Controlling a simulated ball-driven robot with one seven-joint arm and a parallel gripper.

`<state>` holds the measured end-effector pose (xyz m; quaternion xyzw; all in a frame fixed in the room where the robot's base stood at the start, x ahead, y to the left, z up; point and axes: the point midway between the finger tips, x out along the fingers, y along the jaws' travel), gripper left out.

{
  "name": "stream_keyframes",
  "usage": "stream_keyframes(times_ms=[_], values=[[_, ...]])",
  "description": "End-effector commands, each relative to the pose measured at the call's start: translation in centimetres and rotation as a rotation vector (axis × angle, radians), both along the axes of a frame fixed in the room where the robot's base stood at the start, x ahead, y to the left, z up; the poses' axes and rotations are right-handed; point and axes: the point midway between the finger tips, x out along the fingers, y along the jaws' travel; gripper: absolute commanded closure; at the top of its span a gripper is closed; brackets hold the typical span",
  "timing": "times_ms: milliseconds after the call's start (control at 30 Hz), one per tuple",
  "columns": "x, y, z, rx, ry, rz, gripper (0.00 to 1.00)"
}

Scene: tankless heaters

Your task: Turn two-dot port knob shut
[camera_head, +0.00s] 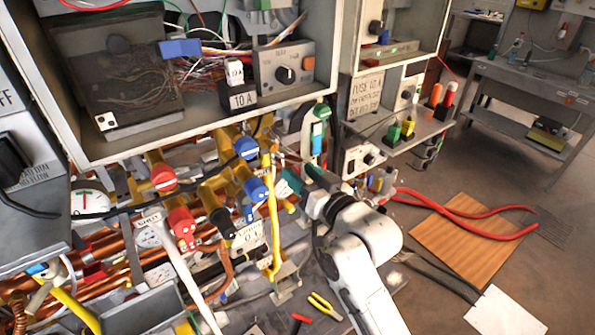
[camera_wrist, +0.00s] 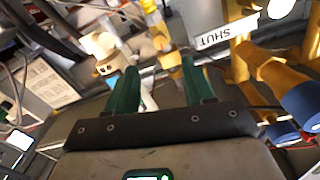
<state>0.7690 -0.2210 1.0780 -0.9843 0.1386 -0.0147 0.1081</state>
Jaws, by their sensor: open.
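My gripper (camera_head: 300,176) is open with green fingers, just right of the brass valve cluster, and nothing is between its fingers. The wrist view shows both fingers (camera_wrist: 158,75) apart. Blue knobs sit on the brass valves, an upper one (camera_head: 246,147) and a lower one (camera_head: 256,190) left of my gripper. Red knobs, an upper one (camera_head: 163,178) and a lower one (camera_head: 181,222), are farther left. In the wrist view, blue knobs (camera_wrist: 305,105) are at the right edge, outside the fingers. I cannot make out dot marks, so I cannot tell which knob is the two-dot one.
A yellow handle (camera_head: 273,225) stands between the valves and my arm. A white lever (camera_head: 180,262) labelled SHUT leans at the front. An open cabinet (camera_head: 200,148) overhangs the valves.

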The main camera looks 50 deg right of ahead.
Motion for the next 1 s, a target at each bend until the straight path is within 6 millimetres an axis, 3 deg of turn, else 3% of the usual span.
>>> stream_keyframes(times_ms=[600,733,833,1000], values=[[0.0,0.0,-0.1,0.0,0.005,0.001,0.47],[-0.4,1.9,-3.6,0.017,0.15,0.041,0.47],[-1.9,4.3,-8.1,0.032,0.346,0.09,0.47],[-7.7,9.0,-16.4,0.053,0.763,0.193,0.47]])
